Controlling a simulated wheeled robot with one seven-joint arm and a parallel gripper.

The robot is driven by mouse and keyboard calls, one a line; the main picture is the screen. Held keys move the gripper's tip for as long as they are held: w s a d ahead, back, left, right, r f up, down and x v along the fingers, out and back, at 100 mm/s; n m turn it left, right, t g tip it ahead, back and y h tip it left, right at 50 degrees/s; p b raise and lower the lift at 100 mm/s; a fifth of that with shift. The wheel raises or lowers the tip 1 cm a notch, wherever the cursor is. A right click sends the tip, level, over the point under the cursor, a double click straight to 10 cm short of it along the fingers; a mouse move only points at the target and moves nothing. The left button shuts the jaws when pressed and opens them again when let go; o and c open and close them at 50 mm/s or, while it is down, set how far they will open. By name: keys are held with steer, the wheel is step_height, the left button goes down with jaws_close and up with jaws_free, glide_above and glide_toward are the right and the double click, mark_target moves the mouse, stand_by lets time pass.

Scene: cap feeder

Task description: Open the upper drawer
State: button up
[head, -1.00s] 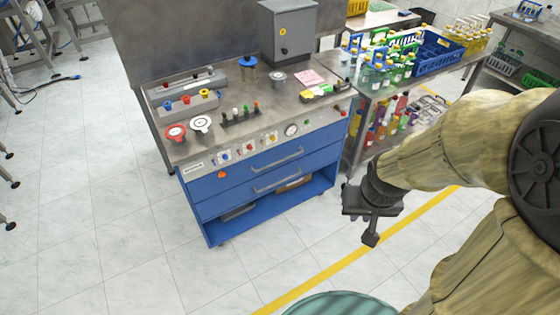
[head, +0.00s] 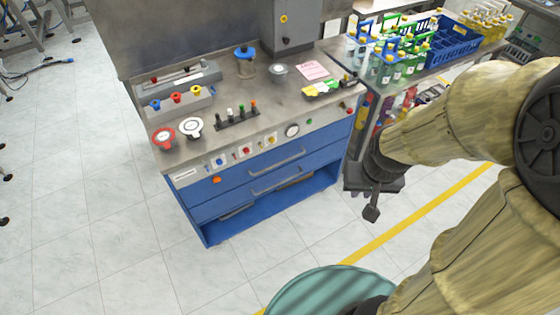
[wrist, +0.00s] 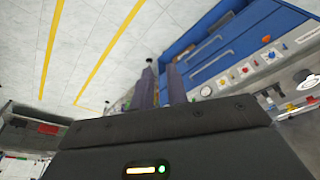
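The blue cabinet has an upper drawer (head: 240,171) with a grey bar handle (head: 277,160); the drawer looks shut. A lower drawer (head: 235,196) with its own handle (head: 275,181) sits below it. My gripper (head: 371,212) hangs to the right of the cabinet in the head view, pointing down and apart from the handles. In the wrist view my gripper (wrist: 161,85) shows two fingers with a narrow gap and nothing held between them. The cabinet's blue drawer fronts (wrist: 215,55) appear beyond the fingers at the upper right there.
A steel worktop (head: 225,95) above the drawers carries knobs, caps and a grey box (head: 290,25). A control panel with a gauge (head: 292,130) runs above the upper drawer. A side table with bottles and a blue crate (head: 450,50) stands right. Floor before the cabinet is clear.

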mark_target(280, 163)
steer(key=w+a+f+n+t+y+b, duration=0.25)
steer(key=w+f+n+t+b, duration=0.45)
steer(key=w+f+n+b, duration=1)
steer(key=w+a+f+n+t+y+b, duration=0.1)
steer(key=w+a+f+n+y+b, duration=0.1)
steer(key=f+b, duration=0.3)
steer(key=w+a+f+n+t+y+b, duration=0.1)
steer(key=w+a+f+n+y+b, duration=0.1)
steer(key=f+b, duration=0.4)
steer(key=w+a+f+n+t+y+b, duration=0.1)
steer(key=a+f+b, duration=0.4)
steer(key=f, duration=0.5)
steer(key=w+n+y+b, duration=0.1)
steer(key=w+n, duration=0.1)
steer(key=shift+w+f+n, duration=0.15)
steer(key=shift+f+n, duration=0.05)
steer(key=shift+n, duration=0.2)
steer(key=shift+a, duration=0.1)
steer(key=b+x, duration=0.1)
steer(key=x, duration=0.4)
steer(key=b+x, duration=0.1)
steer(key=x, duration=0.5)
steer(key=b+x, duration=0.1)
steer(key=x, duration=0.5)
steer(key=shift+w+a+r, duration=0.1)
steer(key=shift+w+r, duration=0.15)
steer(key=shift+r, duration=0.05)
